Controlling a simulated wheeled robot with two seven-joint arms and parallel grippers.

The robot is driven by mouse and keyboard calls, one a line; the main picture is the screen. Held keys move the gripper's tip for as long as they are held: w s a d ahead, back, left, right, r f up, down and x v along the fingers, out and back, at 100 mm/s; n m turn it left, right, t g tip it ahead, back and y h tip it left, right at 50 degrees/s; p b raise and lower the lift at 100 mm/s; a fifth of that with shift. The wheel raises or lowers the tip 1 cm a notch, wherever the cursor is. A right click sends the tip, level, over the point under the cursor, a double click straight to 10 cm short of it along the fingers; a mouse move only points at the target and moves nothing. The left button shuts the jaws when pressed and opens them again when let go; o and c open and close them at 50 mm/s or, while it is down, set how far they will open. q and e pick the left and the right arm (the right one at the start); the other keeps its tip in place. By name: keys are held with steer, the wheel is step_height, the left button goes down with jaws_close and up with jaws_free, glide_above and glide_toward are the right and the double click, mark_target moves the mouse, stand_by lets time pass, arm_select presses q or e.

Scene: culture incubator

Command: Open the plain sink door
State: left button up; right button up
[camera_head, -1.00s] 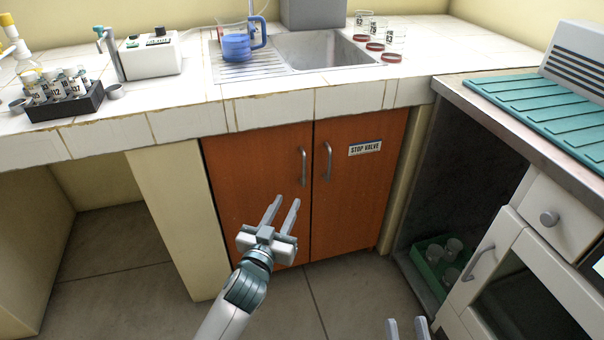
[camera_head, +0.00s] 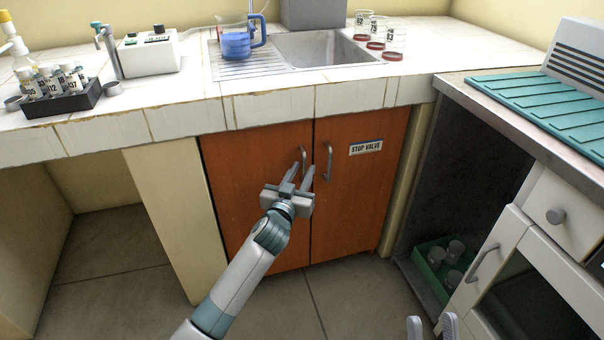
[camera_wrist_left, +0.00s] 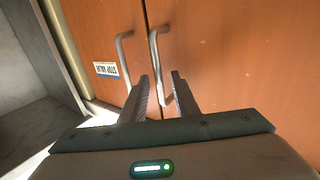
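The plain sink door (camera_head: 245,185) is the left orange door under the sink, shut, with a vertical metal handle (camera_head: 303,158) near its right edge. My left gripper (camera_head: 301,170) is open at this handle. In the left wrist view the plain door's handle (camera_wrist_left: 157,55) runs down into the gap between the two fingers (camera_wrist_left: 163,85); I cannot tell whether they touch it. The right door (camera_head: 360,205) has a "STOP VALVE" label (camera_head: 366,147) and its own handle (camera_head: 328,162), also shut. My right gripper (camera_head: 432,325) is partly in view at the bottom edge, fingers apart.
The tiled counter (camera_head: 180,120) overhangs the doors. A cream cabinet with a handle (camera_head: 482,263) stands at the right, beside an open bay with a green crate (camera_head: 430,272). The floor (camera_head: 120,270) before the doors is clear.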

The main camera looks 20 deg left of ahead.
arm_select(q)
steer(key=shift+w, duration=0.1)
steer(key=shift+c, duration=0.4)
jaws_close()
